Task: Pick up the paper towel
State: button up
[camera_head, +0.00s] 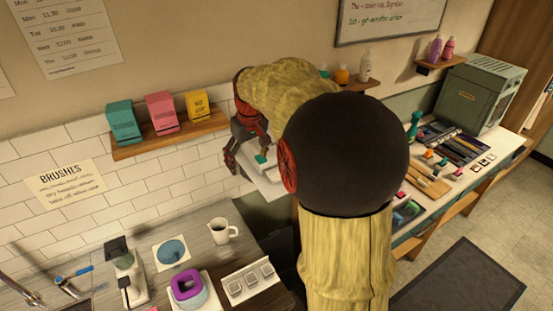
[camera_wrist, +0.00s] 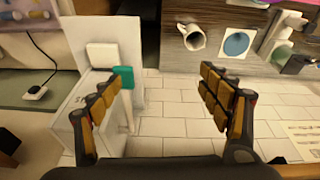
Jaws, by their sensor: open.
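I cannot make out a paper towel for certain in either view. My gripper (camera_head: 246,158) is at the tiled wall, right of the small shelf, partly hidden by my own arm. In the wrist view my gripper (camera_wrist: 163,79) has its two fingers wide apart with nothing between them. White tiles show behind the gap. A small teal block (camera_wrist: 122,77) is at the left fingertip; I cannot tell whether they touch. A white block (camera_wrist: 102,55) is beside it, in front of a white panel (camera_wrist: 117,30). The teal block also shows below my gripper in the head view (camera_head: 261,159).
A wooden counter holds a white mug (camera_head: 222,230), a blue disc (camera_head: 173,251) and a purple-topped round item (camera_head: 187,284). A wall shelf (camera_head: 170,135) carries several coloured boxes. A bench with tools (camera_head: 463,150) stands at right. A dark mat (camera_head: 458,279) lies on the floor.

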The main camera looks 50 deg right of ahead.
jog(key=d+m+p, duration=0.1)
jog(key=d+p, duration=0.5)
jog(key=d, duration=0.9)
jog(key=shift+g, duration=0.4)
jog(key=f, duration=0.9)
jog(key=shift+w, duration=0.25)
jog(key=shift+w+d+f+p, duration=0.1)
jog(key=shift+w+f+p, duration=0.1)
jog(key=shift+f, duration=0.95)
jog(key=shift+w+d+f+p, duration=0.1)
jog(key=shift+w+f, duration=0.05)
jog(key=shift+f, duration=1.05)
jog(key=shift+w+d+f+p, duration=0.1)
jog(key=shift+w+f+p, duration=0.1)
jog(key=shift+f, duration=0.95)
jog(key=shift+a, duration=0.1)
jog(key=c, duration=0.4)
jog(key=c, duration=0.3)
jog(key=shift+c, duration=0.8)
jog(key=shift+r, duration=0.1)
notch_tip(320, 180, up, 28)
jog(key=b, duration=0.1)
